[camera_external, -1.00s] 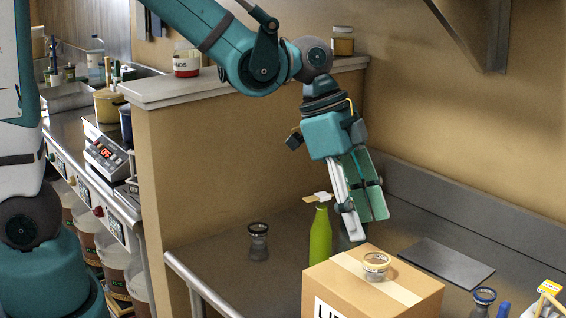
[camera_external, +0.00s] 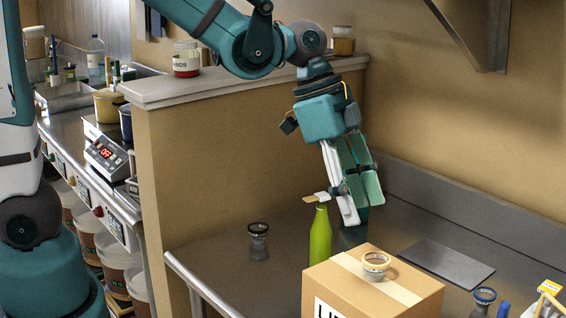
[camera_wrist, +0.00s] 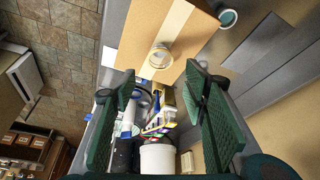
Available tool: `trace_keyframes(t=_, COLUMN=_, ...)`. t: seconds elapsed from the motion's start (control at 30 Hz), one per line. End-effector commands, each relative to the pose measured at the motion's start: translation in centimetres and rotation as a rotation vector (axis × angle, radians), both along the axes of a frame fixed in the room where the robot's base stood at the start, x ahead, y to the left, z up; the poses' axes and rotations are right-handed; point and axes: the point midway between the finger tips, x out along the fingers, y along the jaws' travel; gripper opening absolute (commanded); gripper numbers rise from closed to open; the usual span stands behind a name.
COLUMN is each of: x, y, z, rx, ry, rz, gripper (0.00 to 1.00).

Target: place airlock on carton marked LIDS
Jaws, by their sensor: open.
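The cardboard carton (camera_external: 335,275) stands on the steel counter, its front label partly cut off by the frame edge. A small clear cup-like piece with a tan rim (camera_external: 375,267), which looks like the airlock, stands upright on the carton's top, on the pale tape strip. In the wrist view the airlock (camera_wrist: 160,57) sits on the carton top (camera_wrist: 150,25), ahead of the fingertips. My gripper (camera_external: 358,212) is open and empty, behind and above the carton, apart from the airlock. In the wrist view its green pads (camera_wrist: 160,80) are spread wide.
A green bottle (camera_external: 320,238) stands close left of the carton. A flat grey slab (camera_external: 440,263) lies behind the carton. A partition ledge (camera_external: 230,82) is behind my arm.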

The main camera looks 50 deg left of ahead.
Motion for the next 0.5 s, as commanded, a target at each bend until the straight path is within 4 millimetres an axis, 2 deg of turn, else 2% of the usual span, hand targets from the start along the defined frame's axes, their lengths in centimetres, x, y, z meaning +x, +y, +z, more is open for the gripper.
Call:
trace_keyframes(t=0.27, x=-0.1, y=0.4, z=0.2, rx=0.0, ry=-0.001, rz=0.017, gripper=0.44)
trace_keyframes(t=0.5, x=-0.6, y=3.0, z=1.4, rx=0.002, ry=-0.011, rz=0.115, gripper=0.44)
